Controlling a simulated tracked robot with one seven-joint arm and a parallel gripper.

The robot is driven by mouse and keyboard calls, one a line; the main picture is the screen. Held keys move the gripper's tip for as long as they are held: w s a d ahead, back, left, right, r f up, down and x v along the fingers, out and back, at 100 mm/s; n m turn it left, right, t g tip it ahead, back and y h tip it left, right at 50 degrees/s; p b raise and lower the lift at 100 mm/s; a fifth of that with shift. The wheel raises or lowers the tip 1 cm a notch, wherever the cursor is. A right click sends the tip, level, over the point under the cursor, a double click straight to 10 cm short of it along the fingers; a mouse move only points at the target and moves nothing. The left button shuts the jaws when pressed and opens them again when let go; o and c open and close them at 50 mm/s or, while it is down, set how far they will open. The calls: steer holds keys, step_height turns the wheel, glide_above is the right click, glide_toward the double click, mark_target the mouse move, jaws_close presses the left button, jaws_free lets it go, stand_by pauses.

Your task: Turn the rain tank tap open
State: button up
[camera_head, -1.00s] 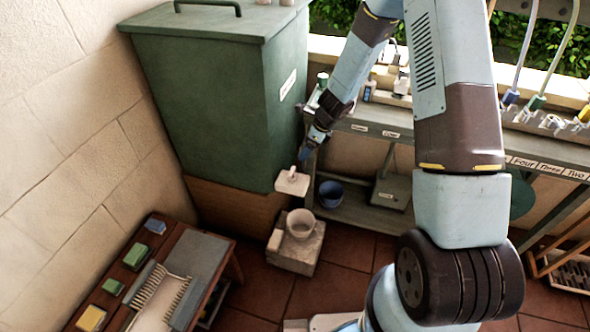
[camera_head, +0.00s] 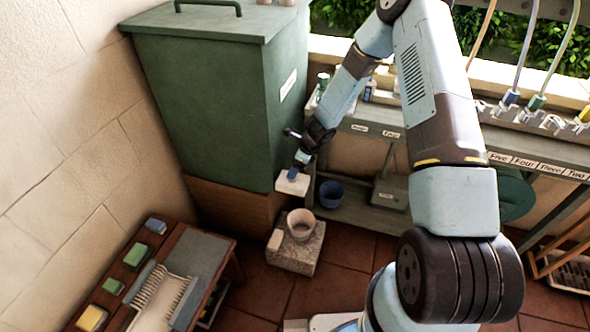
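The rain tank (camera_head: 205,110) is a tall dark green box with a lid and a white label, at the left back. A pale block (camera_head: 289,187), which looks like the tap's body, juts out at the lower right corner of the tank. My gripper (camera_head: 293,173) reaches down from the right, with its blue tips at the top of this block, where a small pale handle stood in view before. The gripper hides that handle now. I cannot tell whether the tips touch or grip it.
A pale pot (camera_head: 301,222) stands on a stone block (camera_head: 290,256) below the tap. A blue bucket (camera_head: 331,193) is on the bench's lower shelf to the right. A low wooden table (camera_head: 232,268) with a brush stands front left. Tiled floor is open in front.

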steer(key=shift+x, duration=1.3)
